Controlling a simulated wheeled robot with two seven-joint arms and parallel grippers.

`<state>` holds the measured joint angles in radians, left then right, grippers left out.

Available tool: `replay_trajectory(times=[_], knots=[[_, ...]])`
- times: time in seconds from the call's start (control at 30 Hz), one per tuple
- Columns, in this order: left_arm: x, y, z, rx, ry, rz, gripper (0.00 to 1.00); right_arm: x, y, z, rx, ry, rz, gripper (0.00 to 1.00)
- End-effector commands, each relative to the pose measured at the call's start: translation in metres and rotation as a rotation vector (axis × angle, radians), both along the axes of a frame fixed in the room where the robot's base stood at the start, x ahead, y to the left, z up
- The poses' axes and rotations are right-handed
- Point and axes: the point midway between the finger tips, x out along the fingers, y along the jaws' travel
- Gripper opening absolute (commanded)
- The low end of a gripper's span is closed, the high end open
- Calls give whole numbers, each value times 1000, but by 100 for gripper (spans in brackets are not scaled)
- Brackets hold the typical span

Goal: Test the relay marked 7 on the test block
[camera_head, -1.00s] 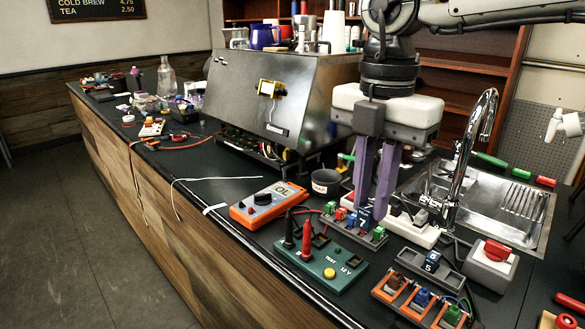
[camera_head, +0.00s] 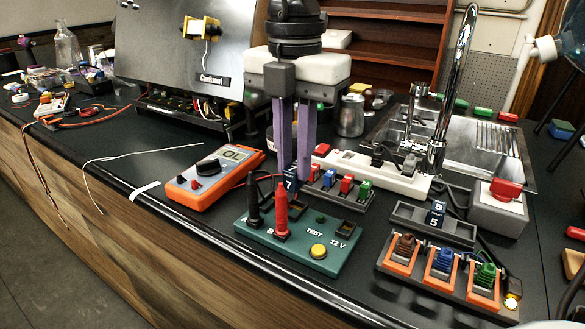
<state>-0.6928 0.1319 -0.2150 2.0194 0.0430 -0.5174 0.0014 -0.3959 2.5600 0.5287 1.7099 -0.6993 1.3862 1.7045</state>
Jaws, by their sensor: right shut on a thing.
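My right gripper (camera_head: 290,178) comes down from above, with two purple fingers shut on the dark blue relay marked 7 (camera_head: 291,182). The relay looks upright, near the left end of the relay rack (camera_head: 345,200) and behind the test block; its exact height is hard to judge. The green test block (camera_head: 265,243) has a black probe (camera_head: 254,205) and a red probe (camera_head: 281,212) standing in it, a yellow button (camera_head: 318,251) and dark sockets (camera_head: 346,228) at its right. The orange multimeter (camera_head: 205,178) beside it shows "OL". My left gripper is not in view.
Red, blue and green relays stand in the rack. A holder with a relay marked 5 (camera_head: 437,216), an orange-framed relay tray (camera_head: 450,288) and a red-switch box (camera_head: 500,208) are at right. The faucet (camera_head: 452,95) and steel machine (camera_head: 190,60) stand behind.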

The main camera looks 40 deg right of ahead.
Motion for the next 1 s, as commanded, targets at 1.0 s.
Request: replay_trajectory(times=[1.0], knots=[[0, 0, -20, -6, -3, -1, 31, 0, -1, -32, -1, -1, -1, 0]])
